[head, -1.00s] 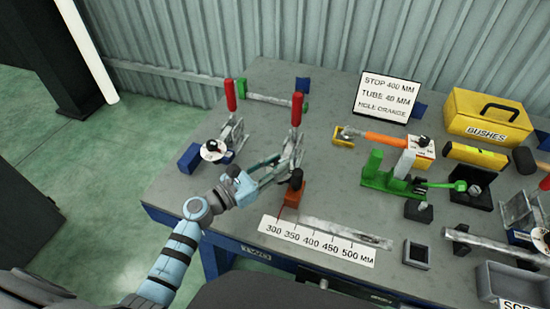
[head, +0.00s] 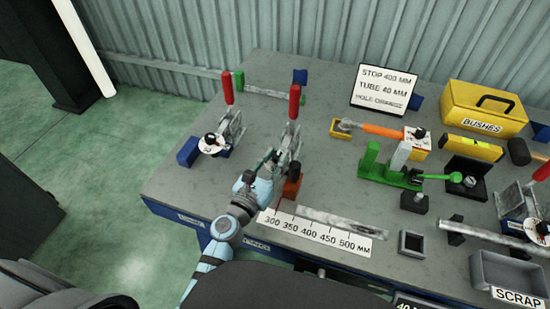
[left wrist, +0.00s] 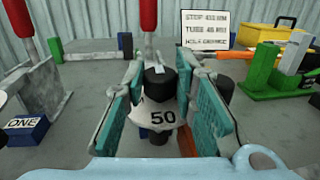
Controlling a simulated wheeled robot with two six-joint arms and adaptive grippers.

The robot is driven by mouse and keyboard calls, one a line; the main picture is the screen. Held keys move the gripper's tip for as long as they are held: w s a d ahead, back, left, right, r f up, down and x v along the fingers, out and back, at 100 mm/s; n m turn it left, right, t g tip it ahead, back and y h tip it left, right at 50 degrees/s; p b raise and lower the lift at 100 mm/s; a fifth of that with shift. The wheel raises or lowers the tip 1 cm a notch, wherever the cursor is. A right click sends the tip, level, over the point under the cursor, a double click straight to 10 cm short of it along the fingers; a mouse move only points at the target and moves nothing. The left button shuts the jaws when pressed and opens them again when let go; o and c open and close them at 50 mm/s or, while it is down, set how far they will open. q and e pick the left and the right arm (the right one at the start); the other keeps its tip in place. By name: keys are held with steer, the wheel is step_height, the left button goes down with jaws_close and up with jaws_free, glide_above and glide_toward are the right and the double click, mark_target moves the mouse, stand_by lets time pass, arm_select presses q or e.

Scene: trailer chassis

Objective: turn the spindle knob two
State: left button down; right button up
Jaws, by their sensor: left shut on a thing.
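Spindle knob two (left wrist: 160,79) is a black knob above a white dial (left wrist: 163,112) marked 50, seen in the left wrist view. My left gripper (head: 272,164) is at the clamp with a red upright handle (head: 294,102) in the head view. In the left wrist view its teal finger pads (left wrist: 160,70) stand on both sides of the black knob and are shut on it. The gripper hides the knob and dial in the head view. My right gripper is not in view.
An orange stop block (head: 291,187) stands close to the right of my left gripper, by the white scale (head: 318,232). Another dial with a black knob (head: 212,143) is to the left. A green fixture (head: 390,174) and yellow bushes box (head: 484,110) are to the right.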

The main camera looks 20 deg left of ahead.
arm_select(q)
steer(key=c, duration=1.3)
jaws_free()
steer(key=v, duration=0.8)
